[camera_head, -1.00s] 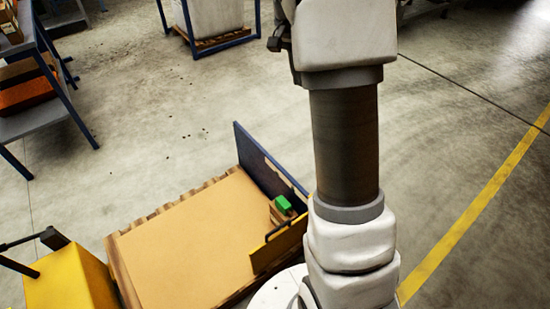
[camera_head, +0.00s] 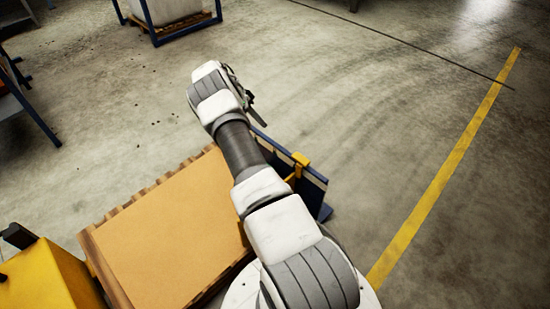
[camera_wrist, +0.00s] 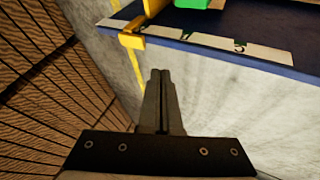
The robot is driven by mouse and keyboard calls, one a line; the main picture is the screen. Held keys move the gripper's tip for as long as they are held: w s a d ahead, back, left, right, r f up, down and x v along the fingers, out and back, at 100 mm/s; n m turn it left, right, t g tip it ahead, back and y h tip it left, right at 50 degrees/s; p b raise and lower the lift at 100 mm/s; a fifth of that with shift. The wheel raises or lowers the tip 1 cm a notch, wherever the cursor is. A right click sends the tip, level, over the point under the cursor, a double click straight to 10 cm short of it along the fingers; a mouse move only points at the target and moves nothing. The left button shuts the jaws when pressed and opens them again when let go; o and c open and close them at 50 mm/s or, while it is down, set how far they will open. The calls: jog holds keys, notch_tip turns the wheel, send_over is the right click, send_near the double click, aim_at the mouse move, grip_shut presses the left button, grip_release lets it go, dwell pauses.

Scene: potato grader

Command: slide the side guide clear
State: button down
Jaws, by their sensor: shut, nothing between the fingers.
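The yellow side guide (camera_head: 301,160) shows in part beyond my arm, by the blue panel (camera_head: 315,177) at the right edge of the cardboard-topped pallet. My arm hides much of it and the handle. In the wrist view, a yellow piece (camera_wrist: 131,41) overlaps the left end of the blue edge (camera_wrist: 215,43). A green object (camera_wrist: 192,3) is cut off at the top. My gripper (camera_wrist: 163,74) is shut and empty, its fingertips apart from the yellow piece and below it in the picture. In the head view, my gripper (camera_head: 257,113) is partly hidden by my wrist.
The cardboard-topped pallet (camera_head: 170,235) lies left of my arm, with a yellow box (camera_head: 45,280) at lower left. A blue-framed bin (camera_head: 165,18) stands far back. Floor right of the arm is open.

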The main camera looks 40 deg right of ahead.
notch_tip(320, 180, down, 3)
jog(key=b, duration=0.3)
send_near(283, 151)
jog(key=x, duration=0.6)
jog(key=shift+f, duration=0.1)
jog(key=shift+s+r, duration=0.2)
jog(key=shift+s+d, duration=0.2)
jog(key=shift+s, duration=1.45)
jog(key=shift+s+d, duration=0.1)
jog(key=shift+s, duration=0.05)
